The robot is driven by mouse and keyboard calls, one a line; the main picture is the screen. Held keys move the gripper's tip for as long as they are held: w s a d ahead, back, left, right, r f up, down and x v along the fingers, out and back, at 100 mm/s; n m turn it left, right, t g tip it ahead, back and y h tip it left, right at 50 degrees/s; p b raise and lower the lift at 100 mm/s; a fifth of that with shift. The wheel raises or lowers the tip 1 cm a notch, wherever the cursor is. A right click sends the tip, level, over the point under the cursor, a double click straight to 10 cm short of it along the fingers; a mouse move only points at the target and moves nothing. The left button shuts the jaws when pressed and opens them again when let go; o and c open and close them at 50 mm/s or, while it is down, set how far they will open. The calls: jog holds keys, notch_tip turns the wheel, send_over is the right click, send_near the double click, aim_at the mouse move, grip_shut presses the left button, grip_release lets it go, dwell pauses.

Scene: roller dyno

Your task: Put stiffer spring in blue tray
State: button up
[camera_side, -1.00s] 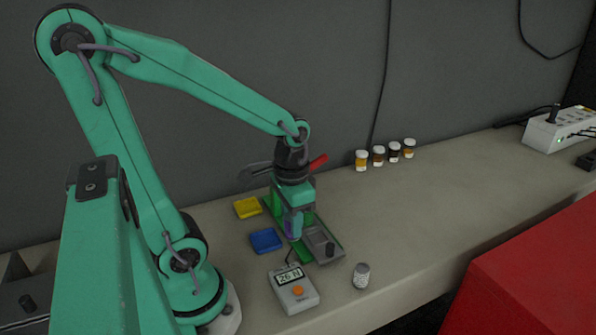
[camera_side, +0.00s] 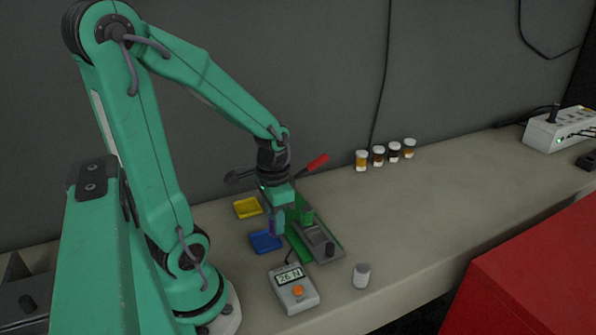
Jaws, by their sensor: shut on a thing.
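My gripper (camera_side: 275,224) is shut, pointing down just above or at the blue tray (camera_side: 265,242). A small, purplish thing, probably a spring, shows between its fingers; it is mostly hidden, and I cannot tell whether it touches the tray. The yellow tray (camera_side: 247,208) lies behind the blue one and looks empty. A green-based press with a red lever (camera_side: 317,161) stands to the right of my gripper. The grey gauge (camera_side: 294,289) in front reads 26 N.
A small grey-white cylinder (camera_side: 362,275) stands to the right of the gauge. Several small jars (camera_side: 378,156) stand at the back. A white power strip (camera_side: 560,130) is at the far right, behind a red box (camera_side: 535,285). The bench's middle right is clear.

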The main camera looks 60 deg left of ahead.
jog(key=a+f, duration=0.1)
jog(key=a, duration=0.1)
jog(key=a+f, duration=0.1)
jog(key=a, duration=0.1)
jog(key=a+f, duration=0.1)
jog(key=a, duration=0.1)
jog(key=shift+s+a+f, duration=0.15)
jog(key=shift+s+f, duration=0.15)
jog(key=shift+f, duration=0.1)
jog(key=shift+f, duration=0.1)
jog(key=shift+f, duration=1.9)
jog(key=o, duration=1)
jog(key=shift+r, duration=6.05)
